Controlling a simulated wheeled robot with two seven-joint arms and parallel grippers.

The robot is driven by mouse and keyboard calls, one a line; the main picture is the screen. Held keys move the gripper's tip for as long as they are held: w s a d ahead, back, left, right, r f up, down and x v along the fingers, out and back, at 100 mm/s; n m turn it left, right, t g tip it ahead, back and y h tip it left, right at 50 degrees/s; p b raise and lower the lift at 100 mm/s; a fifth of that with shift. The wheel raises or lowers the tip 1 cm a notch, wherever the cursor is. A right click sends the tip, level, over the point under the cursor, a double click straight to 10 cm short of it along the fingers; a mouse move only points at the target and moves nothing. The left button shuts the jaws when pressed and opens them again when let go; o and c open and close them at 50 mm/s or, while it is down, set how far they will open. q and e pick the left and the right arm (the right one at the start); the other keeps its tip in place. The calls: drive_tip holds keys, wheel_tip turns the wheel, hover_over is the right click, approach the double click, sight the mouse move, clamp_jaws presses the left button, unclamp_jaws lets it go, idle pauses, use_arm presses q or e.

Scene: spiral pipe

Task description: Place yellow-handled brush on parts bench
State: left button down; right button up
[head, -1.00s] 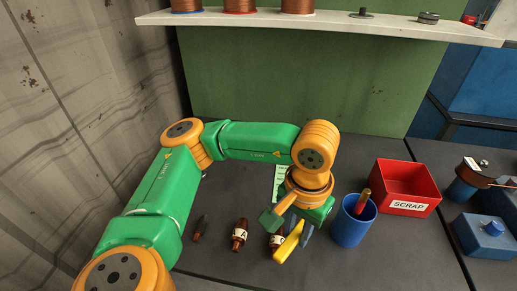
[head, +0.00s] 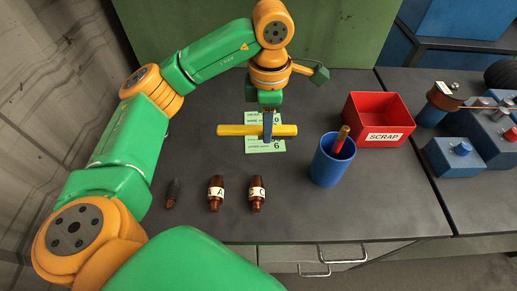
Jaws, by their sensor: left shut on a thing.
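The yellow-handled brush (head: 232,130) lies crosswise in the head view, over a green printed card (head: 265,146) on the dark bench top (head: 330,225). My left gripper (head: 267,127) comes down from above and is shut on the brush near the middle of its yellow length. The fingers hide part of the brush, and I cannot make out its bristles. I cannot tell whether the brush touches the bench or hangs just above it. My right gripper is not in view.
Two labelled brown bottles (head: 216,193) and a dark pointed piece (head: 172,193) stand or lie nearer me. A blue cup (head: 331,168) holding a brown stick and a red SCRAP bin (head: 378,121) are to the right. Bare bench lies between the card and the bottles.

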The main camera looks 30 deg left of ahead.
sight(265, 159)
use_arm(q)
wheel_tip(265, 159, down, 9)
drive_tip(key=shift+r+p, duration=0.2)
drive_tip(key=shift+p, duration=0.15)
drive_tip(key=shift+f, duration=0.3)
drive_tip(key=c, duration=0.7)
unclamp_jaws()
drive_tip(key=shift+r, duration=0.1)
drive_tip(key=shift+r, duration=0.6)
wheel_tip(265, 159, up, 11)
drive_tip(key=shift+r, duration=0.1)
